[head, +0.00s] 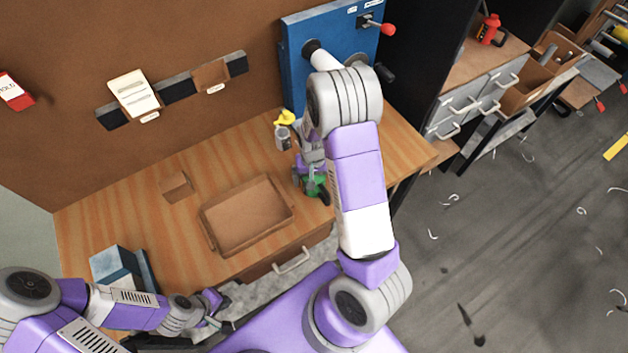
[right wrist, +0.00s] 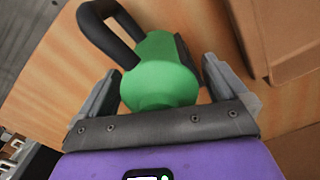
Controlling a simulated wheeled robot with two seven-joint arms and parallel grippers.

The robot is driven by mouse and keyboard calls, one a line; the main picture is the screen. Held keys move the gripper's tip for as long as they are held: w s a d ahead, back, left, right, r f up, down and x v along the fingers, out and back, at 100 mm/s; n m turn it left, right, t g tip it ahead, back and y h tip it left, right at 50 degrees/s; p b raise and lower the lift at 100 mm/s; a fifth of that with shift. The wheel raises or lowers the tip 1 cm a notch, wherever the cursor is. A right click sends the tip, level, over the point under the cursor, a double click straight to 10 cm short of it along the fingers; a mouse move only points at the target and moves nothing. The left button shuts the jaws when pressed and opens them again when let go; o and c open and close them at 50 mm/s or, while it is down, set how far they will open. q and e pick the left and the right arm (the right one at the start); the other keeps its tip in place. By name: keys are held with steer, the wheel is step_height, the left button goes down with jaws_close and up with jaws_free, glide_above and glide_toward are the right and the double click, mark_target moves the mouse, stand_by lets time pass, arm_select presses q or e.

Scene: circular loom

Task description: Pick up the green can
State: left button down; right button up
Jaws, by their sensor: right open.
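The green can (right wrist: 160,78) has a dark looped handle at its upper left and a dark part along its right side in the right wrist view. In the head view the green can (head: 317,186) stands on the wooden workbench, partly hidden by my right arm. My right gripper (right wrist: 158,88) is open, with one finger on each side of the can. Gaps show between the fingers and the green body, so it is not clamped. My left gripper (head: 213,303) is low at the left, away from the can, in front of the bench; its fingers are too small to judge.
A yellow-topped bottle (head: 284,128) stands close behind the can. A brown tray (head: 247,216) lies to its left, with a small brown block (head: 176,187) beyond. A blue panel (head: 298,62) rises behind. The bench's front edge is near the can.

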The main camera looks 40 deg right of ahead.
steer(key=shift+s+f, duration=0.1)
steer(key=shift+s, duration=0.05)
steer(key=c, duration=1.2)
step_height(320, 180, up, 10)
steer(key=shift+r+p, duration=0.1)
steer(key=shift+p, duration=0.45)
